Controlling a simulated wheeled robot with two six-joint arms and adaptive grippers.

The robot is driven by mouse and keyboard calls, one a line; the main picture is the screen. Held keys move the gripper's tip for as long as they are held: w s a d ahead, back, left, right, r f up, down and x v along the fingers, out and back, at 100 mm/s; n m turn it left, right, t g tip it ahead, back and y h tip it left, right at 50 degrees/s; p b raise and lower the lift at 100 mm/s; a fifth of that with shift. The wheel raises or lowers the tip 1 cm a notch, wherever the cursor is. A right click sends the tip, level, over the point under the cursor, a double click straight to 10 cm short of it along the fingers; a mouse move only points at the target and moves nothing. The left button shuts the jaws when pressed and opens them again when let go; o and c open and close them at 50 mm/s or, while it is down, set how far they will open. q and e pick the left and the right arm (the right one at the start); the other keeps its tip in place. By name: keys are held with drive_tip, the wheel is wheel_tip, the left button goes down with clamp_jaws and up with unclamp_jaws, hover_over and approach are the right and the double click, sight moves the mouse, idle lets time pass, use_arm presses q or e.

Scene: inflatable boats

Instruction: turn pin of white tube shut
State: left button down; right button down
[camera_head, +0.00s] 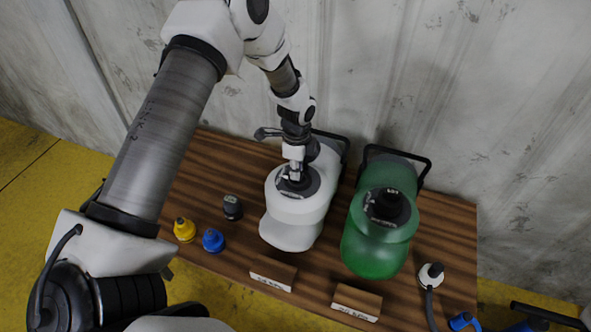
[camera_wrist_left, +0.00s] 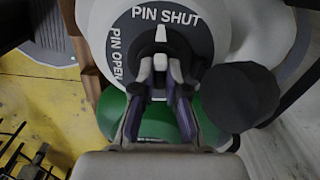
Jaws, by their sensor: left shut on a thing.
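The white tube (camera_head: 290,235) lies on the wooden table, with a dark valve on its top. In the left wrist view its dial (camera_wrist_left: 204,45) reads PIN SHUT and PIN OPEN. The pin (camera_wrist_left: 160,34) has a white mark that points at the PIN SHUT lettering. My left gripper (camera_head: 294,176) comes down from above onto the valve. In the left wrist view its fingers (camera_wrist_left: 160,68) are shut on the pin and hide its lower part. My right gripper is not in view.
The green tube (camera_head: 372,255) with its own dark valve lies right of the white one. Yellow (camera_head: 184,230), blue (camera_head: 213,240) and dark (camera_head: 232,207) fittings stand on the left. Small labelled blocks (camera_head: 273,273) (camera_head: 357,302) lie in front. A grey hose fitting (camera_head: 431,275) is at right. A wall stands behind.

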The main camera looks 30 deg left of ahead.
use_arm(q)
drive_tip(key=shift+s+f+m, duration=0.1)
drive_tip(key=shift+f+m, duration=0.05)
drive_tip(key=shift+m, duration=0.45)
drive_tip(key=c, duration=1.2)
unclamp_jaws()
drive_tip(key=shift+d, duration=0.2)
wheel_tip(320, 180, up, 12)
drive_tip(key=shift+w, duration=0.2)
